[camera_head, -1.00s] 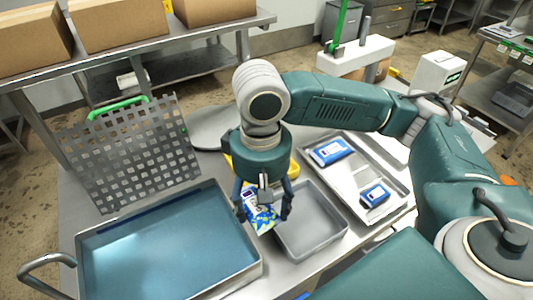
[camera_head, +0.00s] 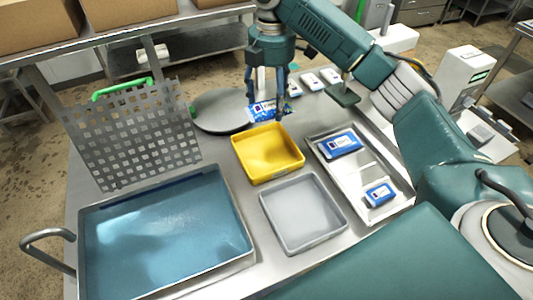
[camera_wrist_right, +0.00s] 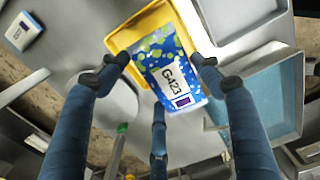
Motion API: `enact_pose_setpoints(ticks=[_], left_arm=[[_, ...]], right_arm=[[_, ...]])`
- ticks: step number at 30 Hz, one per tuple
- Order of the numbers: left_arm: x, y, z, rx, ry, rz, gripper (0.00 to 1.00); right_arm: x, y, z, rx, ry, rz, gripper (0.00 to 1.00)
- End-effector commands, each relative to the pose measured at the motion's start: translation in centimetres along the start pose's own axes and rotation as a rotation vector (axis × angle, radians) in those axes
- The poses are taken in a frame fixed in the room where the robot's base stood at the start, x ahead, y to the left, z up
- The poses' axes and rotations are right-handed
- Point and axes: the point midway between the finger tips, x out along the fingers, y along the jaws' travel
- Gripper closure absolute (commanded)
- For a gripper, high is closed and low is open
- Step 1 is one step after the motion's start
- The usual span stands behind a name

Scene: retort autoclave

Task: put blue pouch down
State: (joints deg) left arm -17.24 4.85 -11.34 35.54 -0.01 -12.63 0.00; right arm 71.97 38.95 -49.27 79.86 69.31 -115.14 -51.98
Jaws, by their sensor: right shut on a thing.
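The blue pouch (camera_head: 262,112), with a green and white pattern, is held by my right gripper (camera_head: 267,106) above the table, just behind the yellow tray (camera_head: 268,155). In the wrist view the pouch (camera_wrist_right: 168,70) shows its label G423 and lies between the fingers of my right gripper (camera_wrist_right: 163,72). There it covers part of the yellow tray (camera_wrist_right: 122,40). My left gripper is not in view.
An empty grey tray (camera_head: 302,214) sits in front of the yellow one. A metal tray (camera_head: 362,170) at right holds two blue and white packs. A water-filled basin (camera_head: 165,235), a perforated panel (camera_head: 130,135) and a round plate (camera_head: 218,110) stand at left. Several white packs lie behind.

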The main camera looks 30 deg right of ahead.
Motion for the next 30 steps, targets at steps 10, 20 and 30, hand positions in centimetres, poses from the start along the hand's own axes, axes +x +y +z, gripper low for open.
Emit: enact_pose_setpoints(ticks=[10, 20, 30], left_arm=[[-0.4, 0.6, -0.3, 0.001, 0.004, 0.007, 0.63], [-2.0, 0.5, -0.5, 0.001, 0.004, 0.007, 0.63], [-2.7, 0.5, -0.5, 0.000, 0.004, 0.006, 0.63]], right_arm=[[4.7, 0.2, 0.5, -0.063, -0.002, -0.006, 0.67], [13.1, 0.2, 0.4, -0.062, -0.001, -0.003, 0.67], [17.0, 0.3, 0.5, -0.061, -0.002, -0.002, 0.67]])
